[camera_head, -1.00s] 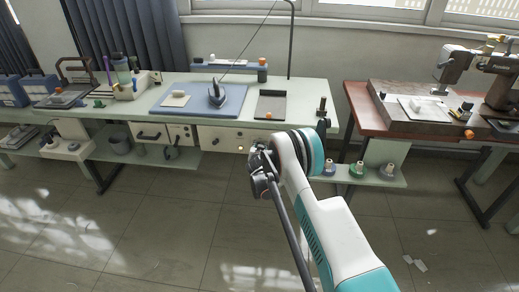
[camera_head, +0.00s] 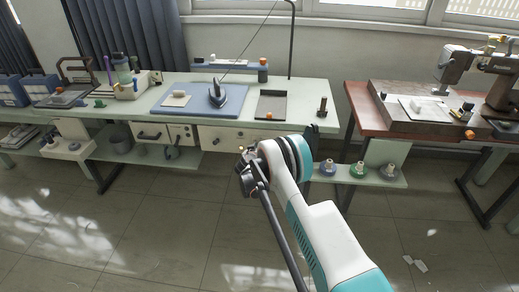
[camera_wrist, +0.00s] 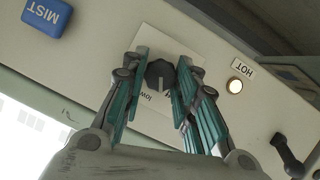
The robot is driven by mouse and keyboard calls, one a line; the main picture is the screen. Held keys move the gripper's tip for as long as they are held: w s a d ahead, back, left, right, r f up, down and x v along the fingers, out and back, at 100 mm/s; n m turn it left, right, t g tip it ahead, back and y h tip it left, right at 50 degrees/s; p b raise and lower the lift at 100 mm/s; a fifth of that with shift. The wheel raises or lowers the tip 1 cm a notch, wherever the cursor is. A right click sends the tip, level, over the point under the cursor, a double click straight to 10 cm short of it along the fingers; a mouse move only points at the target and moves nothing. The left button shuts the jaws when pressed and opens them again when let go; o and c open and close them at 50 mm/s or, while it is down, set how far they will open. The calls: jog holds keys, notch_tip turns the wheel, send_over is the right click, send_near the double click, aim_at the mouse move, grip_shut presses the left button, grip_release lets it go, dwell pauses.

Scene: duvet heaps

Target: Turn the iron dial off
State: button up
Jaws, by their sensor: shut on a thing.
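In the wrist view a black round dial (camera_wrist: 159,74) with a pale pointer line sits on a white plate (camera_wrist: 150,124). The plate is lettered "low"; the rest of its lettering is hidden by my fingers. My gripper (camera_wrist: 162,70) has its teal fingers on both sides of the dial and is shut on it. In the head view the iron (camera_head: 217,94) stands on a blue mat (camera_head: 238,92) on the worktable. The dial and my fingertips are hidden behind my arm there.
A blue MIST button (camera_wrist: 46,15) is upper left, and a dark handle (camera_wrist: 288,157) lower right. A red-brown sewing table (camera_head: 356,104) stands right in the head view.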

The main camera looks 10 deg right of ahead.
dwell(0.3)
jog(key=o, duration=1.1)
jog(key=shift+c, duration=0.2)
jog(key=v, duration=1.2)
jog(key=shift+a, duration=0.1)
